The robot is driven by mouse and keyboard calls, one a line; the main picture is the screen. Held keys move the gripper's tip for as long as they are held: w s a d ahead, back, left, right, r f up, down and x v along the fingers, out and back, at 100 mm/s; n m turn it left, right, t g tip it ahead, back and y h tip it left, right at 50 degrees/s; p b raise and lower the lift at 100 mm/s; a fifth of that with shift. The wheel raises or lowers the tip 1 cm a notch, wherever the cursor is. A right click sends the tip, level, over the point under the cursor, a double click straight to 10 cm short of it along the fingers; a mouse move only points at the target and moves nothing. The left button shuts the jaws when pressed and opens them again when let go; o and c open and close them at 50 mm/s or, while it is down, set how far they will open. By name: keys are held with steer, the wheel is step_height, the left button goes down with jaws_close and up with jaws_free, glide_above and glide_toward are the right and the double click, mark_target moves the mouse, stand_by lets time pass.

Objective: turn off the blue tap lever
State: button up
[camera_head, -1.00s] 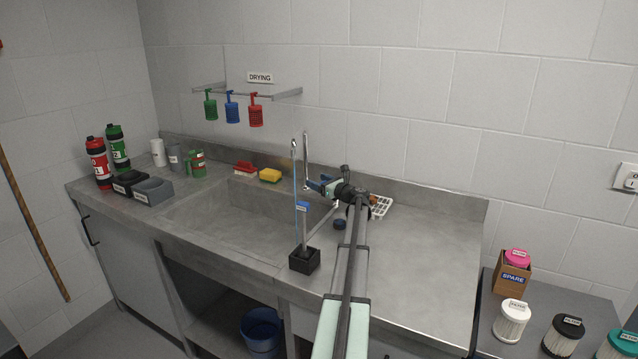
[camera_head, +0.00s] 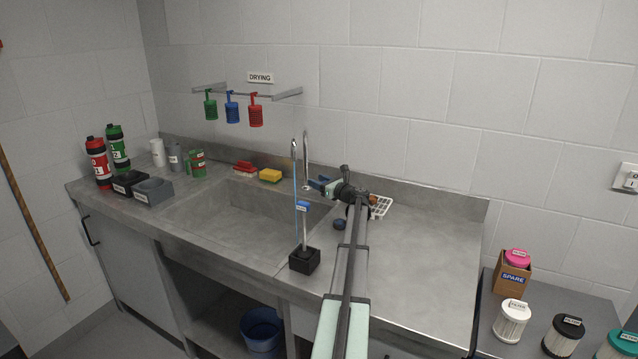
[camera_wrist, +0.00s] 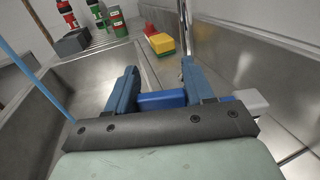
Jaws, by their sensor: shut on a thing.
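The metal tap (camera_head: 306,160) stands at the back of the sink, and a thin blue stream (camera_head: 295,195) runs down from its spout. The stream also shows at the left of the wrist view (camera_wrist: 35,70). My gripper (camera_head: 318,185) is beside the tap, at the sink's right side. In the wrist view, the blue fingers of my gripper (camera_wrist: 160,90) are closed around the blue tap lever (camera_wrist: 162,99). The lever's ends are partly hidden by the fingers. In the head view, the fingers and arm hide the lever.
A black block with an upright rod and blue tag (camera_head: 304,260) stands on the sink's front edge. A yellow sponge (camera_head: 271,175) and red brush (camera_head: 244,168) lie behind the basin (camera_head: 240,215). A white rack (camera_head: 381,206) is right of my gripper.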

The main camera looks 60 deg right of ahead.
jaws_close()
steer(key=shift+s, duration=0.15)
steer(key=shift+s+n+y, duration=0.15)
steer(key=shift+n+y, duration=0.15)
steer(key=shift+y, duration=0.2)
steer(key=shift+s+a+n+t+y, duration=0.15)
steer(key=shift+s+n+y, duration=0.25)
steer(key=shift+y, duration=0.35)
steer(key=shift+s+a+n+t+y, duration=0.1)
steer(key=shift+s+a+n+y, duration=0.1)
steer(key=shift+n+y, duration=0.45)
steer(key=shift+s+a+n+t+y, duration=0.1)
steer(key=shift+s+n+y, duration=0.25)
steer(key=shift+y, duration=0.45)
steer(key=o, duration=1.3)
jaws_free()
steer(key=shift+s, duration=0.1)
steer(key=s, duration=1.3)
steer(key=shift+s+d, duration=0.1)
steer(key=shift+s, duration=0.2)
steer(key=shift+r, duration=0.15)
